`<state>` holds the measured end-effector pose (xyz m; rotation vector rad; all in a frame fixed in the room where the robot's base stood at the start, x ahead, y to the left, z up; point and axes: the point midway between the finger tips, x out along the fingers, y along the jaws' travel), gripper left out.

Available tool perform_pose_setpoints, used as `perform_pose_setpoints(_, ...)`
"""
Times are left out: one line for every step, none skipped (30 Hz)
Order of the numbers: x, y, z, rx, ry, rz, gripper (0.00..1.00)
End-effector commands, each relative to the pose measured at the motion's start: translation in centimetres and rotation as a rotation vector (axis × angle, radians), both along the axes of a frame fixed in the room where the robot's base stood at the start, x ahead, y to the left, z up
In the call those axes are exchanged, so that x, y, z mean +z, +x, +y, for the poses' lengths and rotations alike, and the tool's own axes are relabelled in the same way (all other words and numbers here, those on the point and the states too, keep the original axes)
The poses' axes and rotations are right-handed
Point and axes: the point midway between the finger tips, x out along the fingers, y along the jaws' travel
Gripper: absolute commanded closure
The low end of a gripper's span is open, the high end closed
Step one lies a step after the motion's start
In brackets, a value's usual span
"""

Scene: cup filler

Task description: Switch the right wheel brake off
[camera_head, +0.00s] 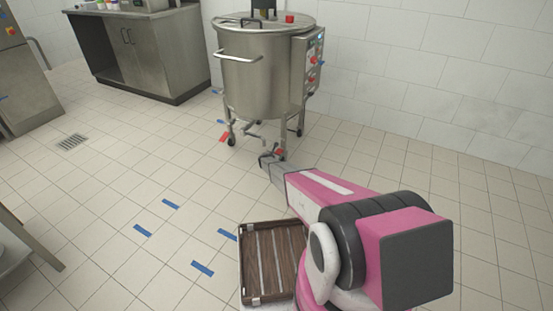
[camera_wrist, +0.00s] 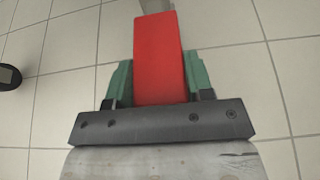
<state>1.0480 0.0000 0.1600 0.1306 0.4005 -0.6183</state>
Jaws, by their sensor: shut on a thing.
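The steel kettle (camera_head: 255,75) stands on legs with wheels on the tiled floor. The right wheel brake is a red pedal (camera_head: 280,152) low at the front right leg, partly hidden behind my gripper (camera_head: 268,159). In the wrist view the red pedal (camera_wrist: 159,60) lies between the green finger pads of my gripper (camera_wrist: 158,82), which is shut on it. A red pedal of the left wheel brake (camera_head: 224,137) shows beside the front left wheel (camera_head: 231,142). I cannot tell the right brake's setting.
A control panel (camera_head: 313,62) with red knobs is on the kettle's right side. A steel cabinet (camera_head: 150,50) stands at the back left. Blue tape marks (camera_head: 203,268) lie on the floor. A brown slatted tray (camera_head: 273,262) is at the front. The floor to the right is clear.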

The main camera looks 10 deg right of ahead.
Motion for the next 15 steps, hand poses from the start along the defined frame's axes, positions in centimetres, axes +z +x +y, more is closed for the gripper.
perform_pose_setpoints(0.5,-0.1,0.0,0.000,0.020,0.022,0.95)
perform_pose_setpoints(0.7,-0.1,-0.1,-0.001,0.030,0.036,0.95)
perform_pose_setpoints(0.9,0.0,-0.1,0.000,0.044,0.056,0.95)
perform_pose_setpoints(1.0,0.0,-0.1,0.000,0.054,0.069,0.95)
perform_pose_setpoints(1.2,0.0,-0.1,0.000,0.063,0.083,0.95)
perform_pose_setpoints(1.3,0.0,-0.1,-0.001,0.076,0.100,0.95)
perform_pose_setpoints(1.4,0.0,-0.1,-0.001,0.085,0.113,0.95)
perform_pose_setpoints(1.5,0.1,-0.1,0.000,0.093,0.125,0.95)
perform_pose_setpoints(1.6,0.1,-0.1,0.000,0.105,0.140,0.95)
perform_pose_setpoints(1.7,0.1,-0.1,0.000,0.112,0.150,0.95)
perform_pose_setpoints(1.9,0.2,-0.1,0.001,0.118,0.160,0.95)
perform_pose_setpoints(2.0,0.2,-0.1,0.001,0.127,0.172,0.95)
perform_pose_setpoints(2.1,0.2,-0.1,0.000,0.134,0.181,0.95)
perform_pose_setpoints(2.1,0.2,-0.1,0.001,0.139,0.189,0.95)
perform_pose_setpoints(2.2,0.2,-0.1,0.001,0.146,0.199,0.95)
